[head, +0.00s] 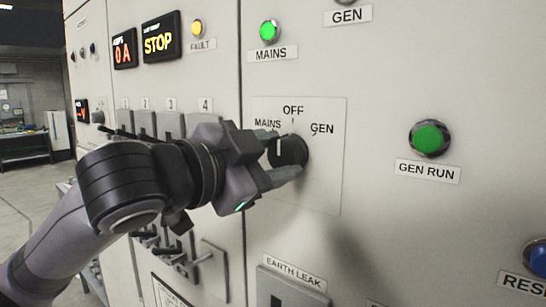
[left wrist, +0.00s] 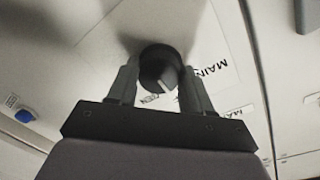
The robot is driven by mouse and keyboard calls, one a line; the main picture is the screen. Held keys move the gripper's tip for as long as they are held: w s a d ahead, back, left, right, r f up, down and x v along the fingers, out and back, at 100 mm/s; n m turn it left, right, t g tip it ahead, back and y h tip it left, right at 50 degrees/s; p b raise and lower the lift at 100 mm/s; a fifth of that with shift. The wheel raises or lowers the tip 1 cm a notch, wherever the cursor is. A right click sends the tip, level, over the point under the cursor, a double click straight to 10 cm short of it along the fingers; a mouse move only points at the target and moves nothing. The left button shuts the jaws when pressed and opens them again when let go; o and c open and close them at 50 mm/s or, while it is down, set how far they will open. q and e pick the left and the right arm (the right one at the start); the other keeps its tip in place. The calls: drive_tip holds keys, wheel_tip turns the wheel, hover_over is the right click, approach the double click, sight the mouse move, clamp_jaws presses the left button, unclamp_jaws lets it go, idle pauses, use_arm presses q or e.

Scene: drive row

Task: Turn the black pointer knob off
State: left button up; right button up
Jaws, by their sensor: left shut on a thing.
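The black pointer knob (head: 291,151) sits on a pale square plate (head: 325,180) marked MAINS, OFF and GEN. OFF is at the top, MAINS at upper left, GEN at upper right. My left gripper (head: 281,158) reaches in from the left, shut on the knob with one finger above and one below. In the left wrist view the knob (left wrist: 158,65) stands between the two fingertips, its white mark visible. My right gripper is not in view.
A lit green MAINS lamp (head: 269,31) is above the plate, and a green GEN RUN button (head: 429,138) to the right. Breaker switches (head: 171,125) line the panel behind my arm. The EARTH LEAK unit (head: 290,290) is below. A blue button (head: 537,259) is at lower right.

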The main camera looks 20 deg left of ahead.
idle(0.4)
use_arm(q)
drive_tip(key=o, duration=1)
drive_tip(key=shift+s, duration=0.15)
drive_tip(key=b+v, duration=0.1)
drive_tip(key=v, duration=0.6)
